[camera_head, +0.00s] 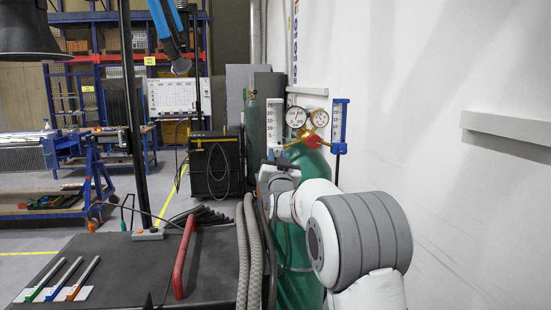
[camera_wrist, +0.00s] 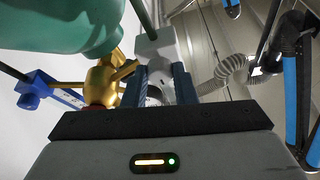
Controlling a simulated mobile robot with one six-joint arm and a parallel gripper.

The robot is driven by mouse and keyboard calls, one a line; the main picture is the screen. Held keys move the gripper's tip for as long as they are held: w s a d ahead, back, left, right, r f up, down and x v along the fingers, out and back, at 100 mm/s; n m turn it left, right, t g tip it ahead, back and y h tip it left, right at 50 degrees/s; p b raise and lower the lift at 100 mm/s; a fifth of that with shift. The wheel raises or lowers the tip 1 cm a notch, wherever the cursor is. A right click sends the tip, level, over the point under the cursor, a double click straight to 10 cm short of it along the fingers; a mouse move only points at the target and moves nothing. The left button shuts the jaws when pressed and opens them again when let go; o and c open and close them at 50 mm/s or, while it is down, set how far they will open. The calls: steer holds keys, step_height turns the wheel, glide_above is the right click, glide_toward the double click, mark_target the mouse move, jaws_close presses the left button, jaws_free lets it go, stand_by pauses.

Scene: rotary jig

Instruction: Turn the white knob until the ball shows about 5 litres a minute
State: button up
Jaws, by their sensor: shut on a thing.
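My gripper (camera_wrist: 158,88) is shut, its two dark blue fingers on either side of a small whitish round part, which looks like the white knob (camera_wrist: 156,96). In the head view my gripper (camera_head: 282,164) is at the lower end of the white-faced flowmeter (camera_head: 274,124), left of the gauges, and the knob is hidden there. The flowmeter's pale body (camera_wrist: 160,45) shows beyond the fingers in the wrist view. The ball and scale are too small to read.
A brass regulator with two round gauges (camera_head: 296,117) sits between the flowmeters, on a green gas cylinder (camera_head: 308,230). Grey hoses (camera_head: 248,250) and a dark bench (camera_head: 125,265) with a red handle (camera_head: 184,257) lie to the left. A white wall (camera_head: 450,70) is at right.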

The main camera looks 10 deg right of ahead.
steer(key=shift+c, duration=1.2)
steer(key=n+y+b, duration=0.2)
steer(key=n+b, duration=0.1)
steer(key=n, duration=0.1)
steer(key=n+y+b, duration=0.2)
steer(key=n+b, duration=0.1)
steer(key=n, duration=0.1)
steer(key=n+y+b, duration=0.2)
steer(key=n+b, duration=0.1)
steer(key=shift+d+n+g+b, duration=0.25)
steer(key=shift+n+g+b, duration=0.15)
steer(key=shift+r+n+g+y+p, duration=0.1)
steer(key=shift+n+g+y+p, duration=0.35)
steer(key=shift+n, duration=0.75)
steer(key=shift+r+n+g+y+p, duration=0.1)
steer(key=shift+n+g+y, duration=0.15)
steer(key=shift+n+y, duration=0.7)
steer(key=shift+n+h, duration=0.3)
steer(key=shift+n, duration=0.15)
steer(key=o, duration=1)
steer(key=shift+f, duration=0.1)
